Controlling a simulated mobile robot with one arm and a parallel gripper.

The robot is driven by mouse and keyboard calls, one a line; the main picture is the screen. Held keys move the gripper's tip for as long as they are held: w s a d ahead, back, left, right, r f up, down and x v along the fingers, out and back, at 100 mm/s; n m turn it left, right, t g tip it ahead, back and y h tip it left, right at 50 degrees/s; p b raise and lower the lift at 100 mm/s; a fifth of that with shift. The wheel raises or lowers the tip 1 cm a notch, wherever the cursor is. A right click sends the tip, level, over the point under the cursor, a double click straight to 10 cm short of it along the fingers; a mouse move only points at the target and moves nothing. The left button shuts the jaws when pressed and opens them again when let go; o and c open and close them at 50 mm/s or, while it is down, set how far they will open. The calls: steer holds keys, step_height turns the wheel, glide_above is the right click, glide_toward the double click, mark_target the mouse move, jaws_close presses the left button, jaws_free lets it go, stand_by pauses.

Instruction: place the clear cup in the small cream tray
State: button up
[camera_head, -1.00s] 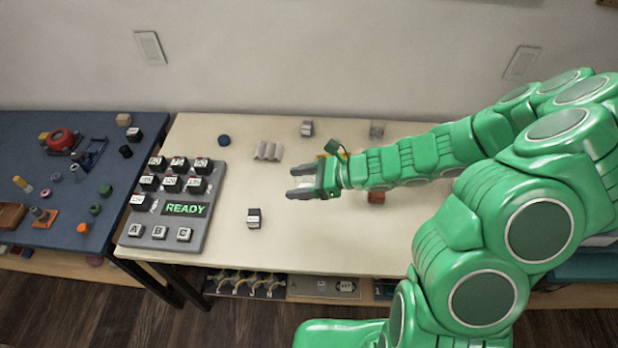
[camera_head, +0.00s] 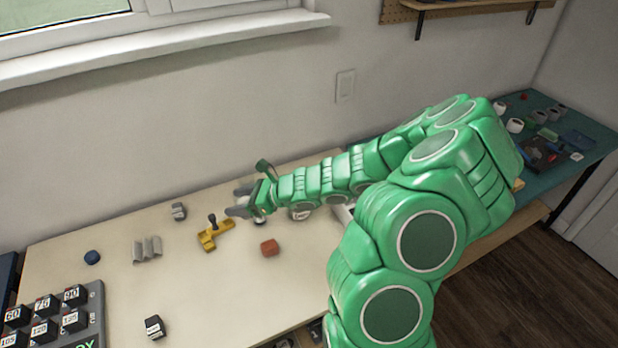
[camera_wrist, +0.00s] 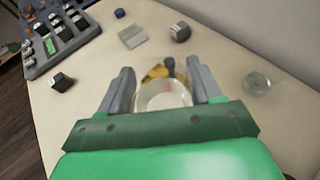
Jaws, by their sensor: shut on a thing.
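My gripper (camera_head: 240,206) is above the back part of the cream table in the head view, beyond a red block. In the wrist view my gripper (camera_wrist: 164,88) is shut around a round, see-through cup (camera_wrist: 165,98), with a finger on each side. A yellow fixture shows through and behind the cup. The cup cannot be made out clearly in the head view. I cannot identify the small cream tray for certain in either view.
The yellow fixture (camera_head: 214,238) and red block (camera_head: 269,248) stand near my gripper. Another clear object (camera_wrist: 260,83) is on the table at right in the wrist view. The front middle is mostly clear.

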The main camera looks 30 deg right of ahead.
steer(key=w+d+r+m+t+h, duration=0.1)
steer(key=w+d+m+t+h, duration=0.15)
steer(key=d, duration=0.95)
steer(key=w+d+r+m+t+h, duration=0.1)
steer(key=d+m+t+h, duration=0.2)
steer(key=d, duration=0.8)
steer(key=shift+m+g+h, duration=0.25)
steer(key=shift+m+g, duration=0.2)
steer(key=w+d+f, duration=0.1)
steer(key=w+f, duration=0.1)
steer(key=w, duration=0.1)
steer(key=w+d+f, duration=0.1)
steer(key=w+f, duration=0.2)
steer(key=w, duration=0.1)
steer(key=w+d+f, duration=0.2)
steer(key=w+f, duration=0.1)
steer(key=w, duration=0.1)
steer(key=shift+w+f, duration=0.15)
steer(key=shift+f, duration=0.1)
steer(key=shift+w+d+f, duration=0.3)
steer(key=shift+w+f, duration=0.35)
steer(key=shift+f, duration=0.1)
steer(key=shift+w+f, duration=0.15)
steer(key=shift+f, duration=1.5)
